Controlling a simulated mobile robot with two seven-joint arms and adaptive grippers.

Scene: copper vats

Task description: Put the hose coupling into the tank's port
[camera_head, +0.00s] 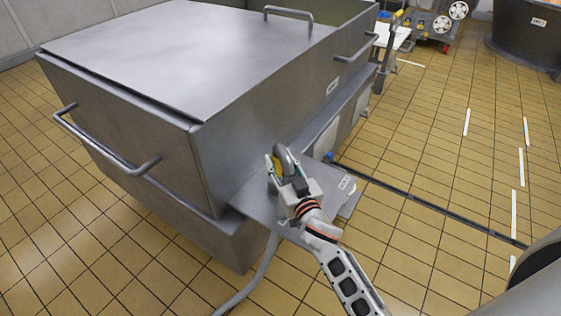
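My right gripper (281,168) is over the small metal shelf at the near corner of the big grey steel tank (255,110). A grey bent hose piece with a yellow part (287,163), which looks like the hose coupling, is between its fingers. I cannot tell whether the fingers press on it. A grey hose (262,272) hangs from the shelf's front edge to the floor; its link to the bent piece is hidden behind the gripper. I cannot make out the tank's port. My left gripper is not in view.
The metal shelf (256,200) juts from the tank under my gripper and bears a label. A bar handle (110,150) sticks out on the tank's left side. A dark floor drain (430,202) runs right. A cart (432,22) stands behind. Tiled floor at right is mostly clear.

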